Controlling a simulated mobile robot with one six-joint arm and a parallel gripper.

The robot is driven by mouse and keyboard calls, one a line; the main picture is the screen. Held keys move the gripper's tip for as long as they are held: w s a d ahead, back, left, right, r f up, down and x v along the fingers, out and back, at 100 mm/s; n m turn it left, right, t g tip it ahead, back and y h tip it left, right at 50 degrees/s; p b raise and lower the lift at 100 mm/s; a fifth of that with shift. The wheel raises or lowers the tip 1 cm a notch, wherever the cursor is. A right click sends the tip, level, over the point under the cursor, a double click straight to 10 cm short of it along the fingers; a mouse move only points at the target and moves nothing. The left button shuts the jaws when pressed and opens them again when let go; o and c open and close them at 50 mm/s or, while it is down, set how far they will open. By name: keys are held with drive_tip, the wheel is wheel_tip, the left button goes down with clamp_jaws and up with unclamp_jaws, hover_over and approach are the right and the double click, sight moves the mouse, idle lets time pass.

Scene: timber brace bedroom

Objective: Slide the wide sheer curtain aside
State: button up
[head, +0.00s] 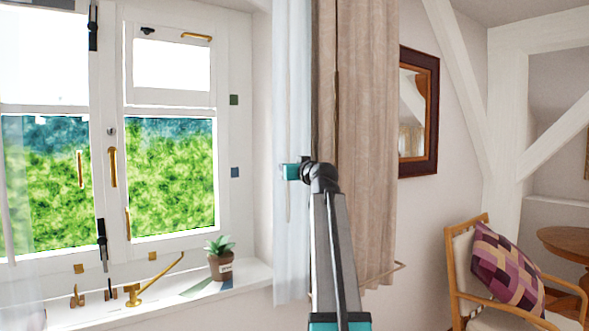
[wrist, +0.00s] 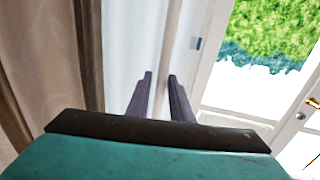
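The sheer curtain (head: 291,70) is white, gathered into a narrow vertical band at the right side of the window. It also shows in the wrist view (wrist: 125,40) left of the fingers. A thin pale wand (head: 288,205) hangs along it. My gripper (head: 286,172) is at mid-height in front of the sheer; its fingertips are hard to make out there. Another sheer piece (head: 12,200) shows at the far left edge.
A heavy beige curtain (head: 360,120) hangs right of the sheer, behind my arm. The window sill (head: 235,279) bears a potted plant (head: 220,262) and brass fittings. A framed mirror (head: 431,110) and a chair (head: 459,275) with a cushion (head: 507,268) are to the right.

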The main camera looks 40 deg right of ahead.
drive_tip(key=shift+r, duration=0.15)
drive_tip(key=b+v, duration=0.1)
drive_tip(key=v, duration=1.2)
drive_tip(key=shift+s+b, duration=0.35)
drive_tip(key=shift+b, duration=0.05)
drive_tip(key=shift+a, duration=0.1)
